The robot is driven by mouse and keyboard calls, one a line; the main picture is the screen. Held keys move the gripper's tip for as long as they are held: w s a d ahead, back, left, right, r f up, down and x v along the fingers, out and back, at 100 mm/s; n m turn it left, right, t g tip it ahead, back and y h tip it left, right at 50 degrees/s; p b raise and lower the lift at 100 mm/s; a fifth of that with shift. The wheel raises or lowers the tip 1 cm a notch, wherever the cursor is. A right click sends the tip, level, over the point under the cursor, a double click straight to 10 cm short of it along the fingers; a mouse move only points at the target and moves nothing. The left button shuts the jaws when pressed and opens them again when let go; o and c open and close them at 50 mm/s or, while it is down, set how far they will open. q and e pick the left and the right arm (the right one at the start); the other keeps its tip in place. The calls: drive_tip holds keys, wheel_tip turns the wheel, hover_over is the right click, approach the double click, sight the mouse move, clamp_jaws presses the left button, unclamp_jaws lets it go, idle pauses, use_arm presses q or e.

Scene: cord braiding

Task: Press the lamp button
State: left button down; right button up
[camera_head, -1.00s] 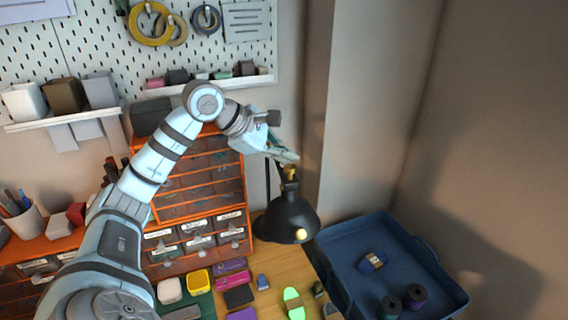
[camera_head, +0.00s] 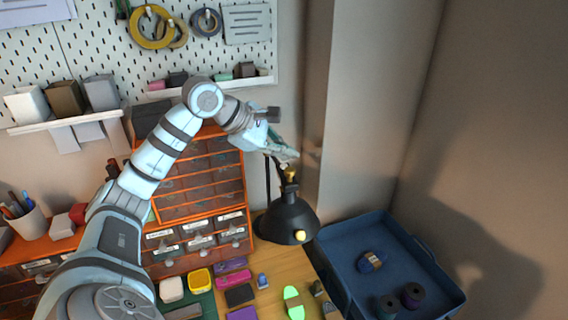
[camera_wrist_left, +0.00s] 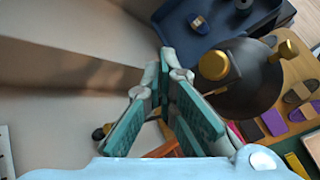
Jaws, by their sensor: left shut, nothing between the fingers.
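The black desk lamp (camera_head: 285,219) hangs shade-down over the bench. It has a brass cap (camera_head: 290,173) on top and a round brass knob (camera_head: 299,236) on the shade's near side. I cannot tell which of these is the button. My left gripper (camera_head: 293,157) is just above the cap in the head view, its teal fingers shut and empty. In the left wrist view, the fingertips (camera_wrist_left: 168,58) are left of the cap (camera_wrist_left: 213,65), with a visible gap; the knob (camera_wrist_left: 285,50) is farther right. My right gripper is not in view.
A blue tray (camera_head: 439,258) with spools stands right of the lamp. Orange drawer cabinets (camera_head: 197,180) stand behind and left of it. Several small coloured pieces lie on the wooden bench (camera_head: 283,262) below. A wall corner (camera_head: 318,110) rises close behind the lamp.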

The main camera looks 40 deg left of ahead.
use_arm(q)
drive_tip(key=shift+r+p, duration=1.55)
drive_tip(key=shift+r, duration=0.05)
wheel_tip(320, 180, up, 2)
drive_tip(key=shift+p, duration=0.85)
drive_tip(key=shift+f, duration=0.1)
drive_tip(key=shift+f, duration=0.1)
